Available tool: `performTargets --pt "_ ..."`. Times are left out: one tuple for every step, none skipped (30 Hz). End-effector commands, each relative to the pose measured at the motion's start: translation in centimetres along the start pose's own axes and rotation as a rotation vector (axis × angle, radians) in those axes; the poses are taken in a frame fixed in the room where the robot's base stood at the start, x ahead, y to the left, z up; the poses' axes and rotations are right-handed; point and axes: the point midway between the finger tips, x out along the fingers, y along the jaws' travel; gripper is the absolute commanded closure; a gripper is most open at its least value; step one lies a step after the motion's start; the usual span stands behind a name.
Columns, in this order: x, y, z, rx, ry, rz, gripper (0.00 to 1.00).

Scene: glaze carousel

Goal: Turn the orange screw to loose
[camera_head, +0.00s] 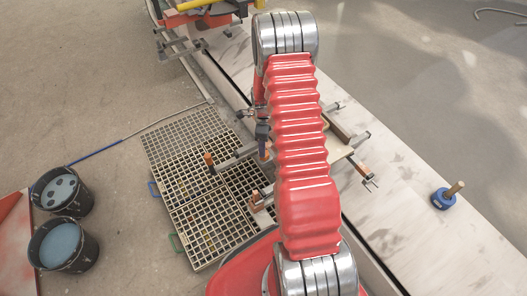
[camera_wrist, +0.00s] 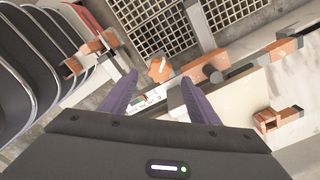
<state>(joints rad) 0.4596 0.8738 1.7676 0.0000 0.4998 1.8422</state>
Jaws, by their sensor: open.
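In the wrist view an orange knob-like screw head (camera_wrist: 160,70) shows just beyond my fingertips, roughly midway between them. It sits at the end of a metal clamp bar, near the edge of a pale board. My gripper (camera_wrist: 158,78) has two dark purple fingers, spread apart with nothing between them. The fingers look apart from the orange screw; the exact distance is hard to judge. In the head view my red arm hides much of the clamp area. Several orange-brown clamp parts show there, and I cannot tell which one is the screw.
Other clamps with orange-brown pads stand close by in the wrist view, at right (camera_wrist: 278,118) and upper left (camera_wrist: 90,48). A floor grating (camera_head: 180,160) lies beside the pale bench. Two dark buckets (camera_head: 84,204) (camera_head: 92,250) stand at left. A blue tool (camera_head: 442,200) rests at right.

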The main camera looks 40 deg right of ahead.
Motion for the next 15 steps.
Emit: performTargets --pt "0.8 0.0 0.0 0.000 0.001 0.002 0.45" --pt "1.1 0.0 0.0 0.000 0.001 0.002 0.45" --pt "1.7 0.1 0.0 0.000 0.001 0.003 0.45" --pt "2.1 0.1 0.0 0.000 0.001 0.003 0.45" --pt "2.5 0.1 0.0 0.000 0.001 0.003 0.45" --pt "3.0 0.1 0.0 0.000 0.001 0.002 0.45" --pt "3.3 0.1 0.0 0.000 0.001 0.002 0.45" --pt "3.6 0.1 0.0 0.000 0.001 0.003 0.45" --pt "4.0 0.0 0.0 0.000 0.001 0.002 0.45" --pt "4.3 0.0 0.0 0.000 0.000 0.001 0.45" --pt "4.5 0.0 0.0 0.000 0.000 0.001 0.45" --pt "4.8 0.0 0.0 0.000 0.000 0.001 0.45" --pt "5.0 0.0 0.0 0.000 0.000 0.001 0.45" --pt "5.1 0.0 0.0 0.000 0.000 0.000 0.45" --pt "5.2 0.0 0.0 0.000 0.000 0.000 0.45"
